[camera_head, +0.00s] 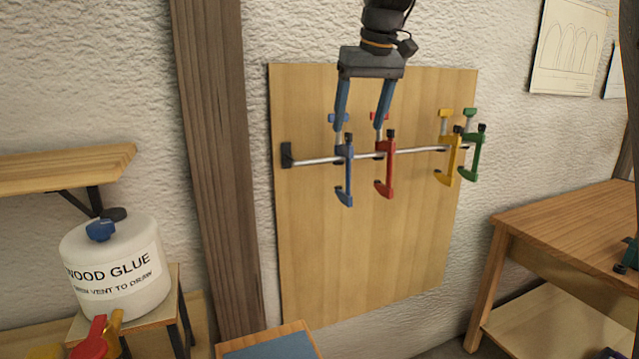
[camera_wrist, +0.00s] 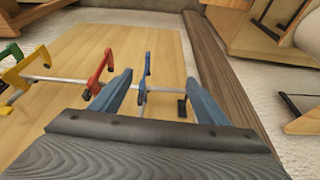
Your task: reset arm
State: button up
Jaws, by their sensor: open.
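My gripper (camera_head: 360,126) is open, its two blue fingers pointing down in front of the wall board. Past the fingers, a blue clamp (camera_head: 347,180) and a red clamp (camera_head: 389,178) hang on a metal rail (camera_head: 315,161). The fingers partly cover the tops of these two clamps in the head view. I cannot tell how far the fingertips are from the clamps. A yellow clamp (camera_head: 447,165) and a green clamp (camera_head: 478,155) hang farther right on the rail.
The rail is fixed to a wooden board (camera_head: 350,260) on the wall. A white wood glue jug (camera_head: 115,270) stands at the left below a shelf (camera_head: 70,168). A wooden post (camera_head: 215,150) lies between. A wooden table (camera_head: 570,225) is at the right.

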jog(key=s+d+f+m+b, duration=0.1)
jog(key=s+d+f, duration=0.1)
jog(key=f, duration=0.4)
jog(key=s+d+f, duration=0.2)
jog(key=f, duration=0.4)
jog(key=s+d+f+m+g+b, duration=0.1)
jog(key=s+d+f, duration=0.2)
jog(key=s+f, duration=0.8)
jog(key=s+d+f+m+g+h+b, duration=0.1)
jog(key=s+d+f+m, duration=0.1)
jog(key=s+f, duration=1)
notch_tip(320, 180, down, 4)
jog(key=shift+s+d+r+b, duration=0.2)
jog(key=shift+d+b, duration=0.1)
jog(key=shift+d, duration=0.5)
